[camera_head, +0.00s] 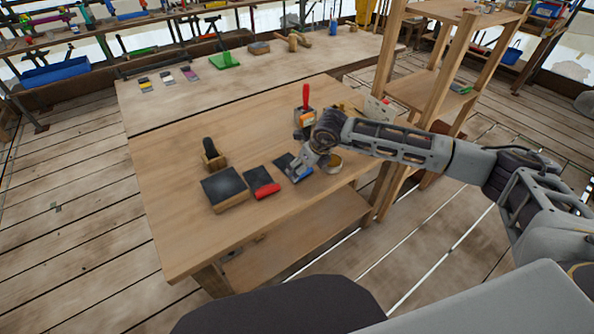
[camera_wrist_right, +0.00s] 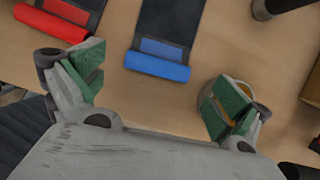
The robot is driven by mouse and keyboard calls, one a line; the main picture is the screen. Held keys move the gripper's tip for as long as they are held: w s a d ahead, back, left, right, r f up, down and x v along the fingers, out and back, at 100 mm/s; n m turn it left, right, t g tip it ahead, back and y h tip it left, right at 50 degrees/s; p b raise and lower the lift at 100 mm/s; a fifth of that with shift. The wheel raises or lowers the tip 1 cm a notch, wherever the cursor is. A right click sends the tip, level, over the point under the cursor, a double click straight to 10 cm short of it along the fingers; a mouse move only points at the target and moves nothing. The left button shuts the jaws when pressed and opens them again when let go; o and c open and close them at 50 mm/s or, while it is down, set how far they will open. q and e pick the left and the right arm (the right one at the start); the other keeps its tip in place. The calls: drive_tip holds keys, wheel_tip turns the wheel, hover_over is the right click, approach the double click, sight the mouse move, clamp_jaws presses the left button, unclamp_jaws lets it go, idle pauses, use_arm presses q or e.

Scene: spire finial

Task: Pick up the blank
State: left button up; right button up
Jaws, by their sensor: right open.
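I cannot tell for sure which item is the blank. A black flat piece with a blue end bar (camera_head: 302,178) lies on the wooden table (camera_head: 180,235); in the right wrist view its blue bar (camera_wrist_right: 157,66) lies ahead of and between my fingers. A similar black piece with a red end bar (camera_head: 264,184) lies to its left. My right gripper (camera_head: 305,164) is above the blue-ended piece and partly hides it. In the right wrist view the gripper's green-padded fingers (camera_wrist_right: 160,88) are spread wide with nothing between them. My left gripper is not in view.
A black-topped wooden block (camera_head: 224,187) and a black-handled block (camera_head: 211,157) stand to the left. A round tin (camera_head: 332,163) sits close by the gripper, under one finger in the wrist view. A red-handled tool (camera_head: 306,97) stands behind. The table's left part is clear.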

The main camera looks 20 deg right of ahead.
drive_tip(key=shift+x, duration=1.8)
drive_tip(key=c, duration=1.3)
drive_tip(key=shift+r, duration=0.2)
wheel_tip(320, 180, up, 10)
drive_tip(key=shift+f, duration=0.15)
